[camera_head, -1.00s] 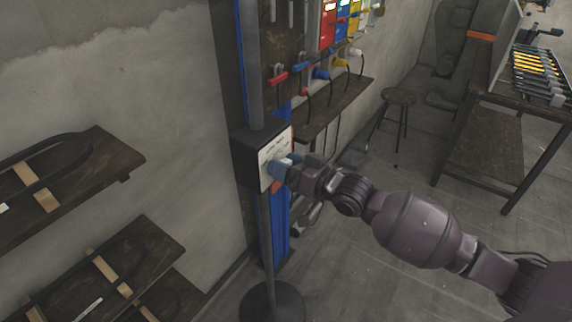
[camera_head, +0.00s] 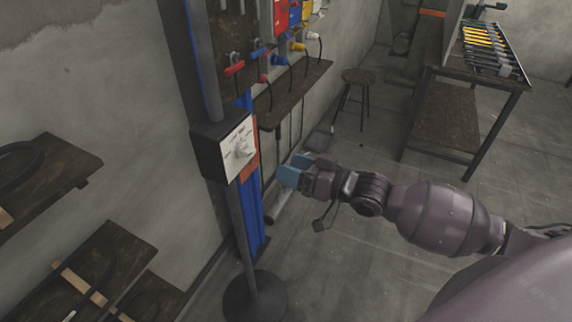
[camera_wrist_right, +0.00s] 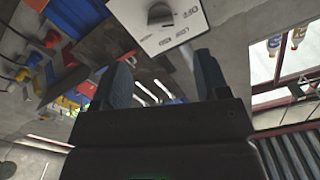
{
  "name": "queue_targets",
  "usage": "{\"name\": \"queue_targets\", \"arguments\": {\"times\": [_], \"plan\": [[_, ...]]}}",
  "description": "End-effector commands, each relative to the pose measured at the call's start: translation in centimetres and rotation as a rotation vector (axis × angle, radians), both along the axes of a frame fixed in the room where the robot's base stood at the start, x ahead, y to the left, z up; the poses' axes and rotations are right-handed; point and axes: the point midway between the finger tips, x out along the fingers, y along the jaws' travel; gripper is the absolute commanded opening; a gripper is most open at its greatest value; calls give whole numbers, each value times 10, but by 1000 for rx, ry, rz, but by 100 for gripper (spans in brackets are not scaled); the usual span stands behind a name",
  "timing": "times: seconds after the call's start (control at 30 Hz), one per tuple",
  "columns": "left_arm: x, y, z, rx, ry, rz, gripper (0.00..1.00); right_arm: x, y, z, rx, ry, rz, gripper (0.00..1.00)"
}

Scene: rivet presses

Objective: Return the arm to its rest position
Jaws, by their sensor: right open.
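My right arm comes in from the right in the head view. Its gripper (camera_head: 290,172) has blue fingertips and hangs in free air, to the right of a control box (camera_head: 239,148) on a post and apart from it. The box has a white face with a round knob (camera_head: 244,149). In the right wrist view the two fingers (camera_wrist_right: 163,84) stand apart with nothing between them, and the white face (camera_wrist_right: 172,22) with its knob (camera_wrist_right: 160,14) shows beyond them. My left gripper is not in view.
The post stands on a round base (camera_head: 255,298). Behind it are a tool board with a narrow shelf (camera_head: 290,95), a stool (camera_head: 358,77) and a workbench (camera_head: 450,115). Dark wooden shelves (camera_head: 95,265) are at the left. The floor right of the post is open.

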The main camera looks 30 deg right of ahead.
Motion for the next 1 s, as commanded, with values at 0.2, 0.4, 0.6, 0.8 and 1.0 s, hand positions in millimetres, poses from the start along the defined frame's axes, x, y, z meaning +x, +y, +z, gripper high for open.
{"name": "queue_targets", "arguments": {"times": [0.2,0.4,0.6,0.8,1.0], "plan": [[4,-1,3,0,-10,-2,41,0,0,0,0,0,0,68],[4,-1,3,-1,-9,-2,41,0,0,0,1,-1,0,68],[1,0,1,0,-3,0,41,1,0,-2,-56,-23,-2,68],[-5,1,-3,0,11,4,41,9,-9,-15,-327,-132,-41,68],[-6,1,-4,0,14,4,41,4,-16,-48,-501,-158,-126,68]]}}
